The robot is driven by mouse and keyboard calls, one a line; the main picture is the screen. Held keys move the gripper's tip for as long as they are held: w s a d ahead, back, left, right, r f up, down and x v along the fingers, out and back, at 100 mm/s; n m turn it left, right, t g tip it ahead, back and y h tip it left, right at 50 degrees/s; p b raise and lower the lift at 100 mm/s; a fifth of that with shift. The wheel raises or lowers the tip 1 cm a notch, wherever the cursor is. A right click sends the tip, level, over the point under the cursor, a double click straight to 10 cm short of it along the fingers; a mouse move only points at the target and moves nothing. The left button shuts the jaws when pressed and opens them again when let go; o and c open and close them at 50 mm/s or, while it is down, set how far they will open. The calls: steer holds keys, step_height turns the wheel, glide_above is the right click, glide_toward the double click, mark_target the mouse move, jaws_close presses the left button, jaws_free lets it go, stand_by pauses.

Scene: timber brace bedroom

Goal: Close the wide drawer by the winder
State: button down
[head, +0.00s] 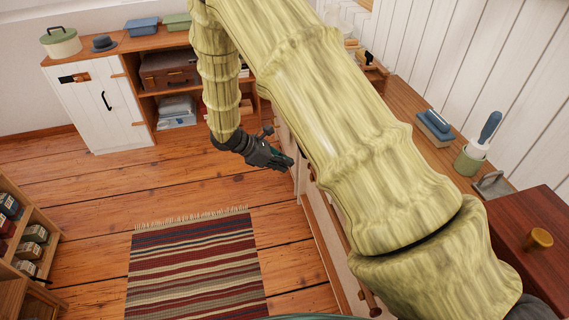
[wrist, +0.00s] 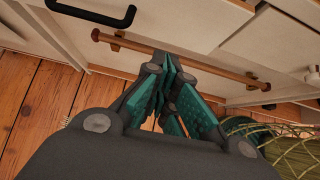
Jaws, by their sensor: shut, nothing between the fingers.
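My gripper (head: 284,162) is shut and empty beside the front of the long cabinet, low and past my arm. In the wrist view its teal fingers (wrist: 168,68) meet just in front of a wooden rail (wrist: 215,72), which runs across a pale drawer front on short brackets. I cannot tell whether they touch it. The rail also shows in the head view, along the cabinet front (head: 333,222). I cannot tell from these frames which drawer is the wide one or how far it stands out. My arm hides much of the cabinet. No winder can be made out for certain.
A black handle (wrist: 100,14) is on a neighbouring pale front. A striped rug (head: 195,268) lies on open plank floor. A shelf (head: 30,240) stands left.

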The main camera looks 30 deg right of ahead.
steer(key=s+d+f+p, duration=0.1)
steer(key=s+d+f, duration=0.1)
steer(key=d+f, duration=0.3)
steer(key=shift+d, duration=2)
